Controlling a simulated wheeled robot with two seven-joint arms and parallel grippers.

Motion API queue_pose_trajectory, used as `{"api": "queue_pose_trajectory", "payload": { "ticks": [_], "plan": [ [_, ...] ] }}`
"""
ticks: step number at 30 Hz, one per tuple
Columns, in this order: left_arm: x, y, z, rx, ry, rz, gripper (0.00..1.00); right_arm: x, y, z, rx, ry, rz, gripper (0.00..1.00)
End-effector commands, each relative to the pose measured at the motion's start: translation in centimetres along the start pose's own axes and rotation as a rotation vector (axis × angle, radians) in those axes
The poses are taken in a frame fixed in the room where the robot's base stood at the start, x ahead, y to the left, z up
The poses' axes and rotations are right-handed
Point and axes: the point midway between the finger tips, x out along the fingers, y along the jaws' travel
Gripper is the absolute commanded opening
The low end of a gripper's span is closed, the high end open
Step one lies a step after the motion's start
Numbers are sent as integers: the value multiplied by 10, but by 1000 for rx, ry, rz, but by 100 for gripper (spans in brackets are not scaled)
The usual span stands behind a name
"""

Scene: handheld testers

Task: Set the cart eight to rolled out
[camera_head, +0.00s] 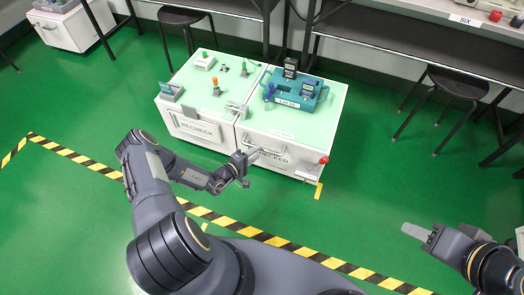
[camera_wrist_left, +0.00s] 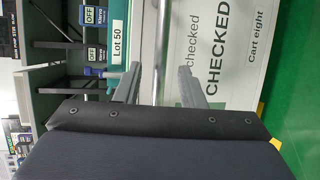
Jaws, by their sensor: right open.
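Cart eight (camera_head: 300,136) is the white cart with a pale green top, standing beside a similar cart. Its front reads CHECKED and "Cart eight" in the left wrist view (camera_wrist_left: 232,45). A metal handle bar (camera_wrist_left: 161,45) runs along its front. My left gripper (camera_head: 250,157) is at that front; in the wrist view its two fingers (camera_wrist_left: 158,84) are apart, with the bar lined up between them. I cannot tell whether they touch it. My right gripper (camera_head: 418,231) is open and empty over the floor at the right, away from the cart.
The RECHECK cart (camera_head: 198,130) stands directly left of cart eight. A blue Lot 50 tray (camera_head: 288,101) with testers sits on cart eight, and a red knob (camera_head: 324,160) is at its front right corner. Stools (camera_head: 447,86) and benches stand behind. Green floor in front is clear, with striped tape (camera_head: 250,231).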

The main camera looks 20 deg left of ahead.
Motion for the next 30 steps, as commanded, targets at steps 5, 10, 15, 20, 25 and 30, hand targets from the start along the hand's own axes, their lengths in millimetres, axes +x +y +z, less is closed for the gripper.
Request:
{"api": "queue_pose_trajectory", "payload": {
  "ticks": [5,10,15,20,25,30],
  "plan": [
    [30,-3,1,0,-3,1,36,10,5,5,0,0,0,43],
    [44,-1,0,0,-3,1,36,14,6,7,0,0,0,43],
    [47,0,1,-1,-2,-1,36,14,6,7,0,0,0,43],
    [47,0,1,-1,-3,-1,33,14,6,7,0,0,0,43],
    [47,0,1,0,-3,-1,11,14,6,7,0,0,0,43],
    [47,0,1,0,-3,-1,0,14,6,7,0,0,0,43]
  ]
}}
